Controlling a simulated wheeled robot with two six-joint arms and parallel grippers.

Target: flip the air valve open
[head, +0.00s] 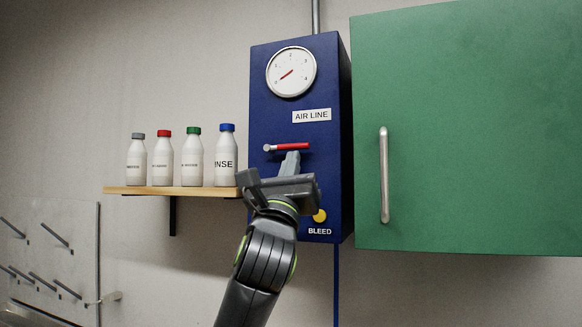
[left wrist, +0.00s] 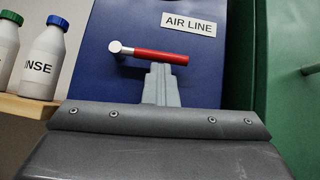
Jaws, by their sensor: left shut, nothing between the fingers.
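The air valve is a red lever (head: 293,146) with a silver pivot at its left end. It lies nearly horizontal on the blue AIR LINE box (head: 262,110). In the left wrist view the red lever (left wrist: 160,57) also shows, with its silver pivot at left. My left gripper (head: 291,158) is shut and empty. Its fingertips (left wrist: 161,70) are just below the lever's middle in both views; whether they touch it I cannot tell. A gauge (head: 291,72) at the top of the box has its red needle near 0. My right gripper is not in view.
A wooden shelf (head: 128,190) with several white bottles stands left of the box. A green cabinet (head: 460,120) with a vertical handle (head: 384,175) stands close at right. A yellow BLEED button (head: 320,215) is low on the box. A pegboard (head: 50,260) is at lower left.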

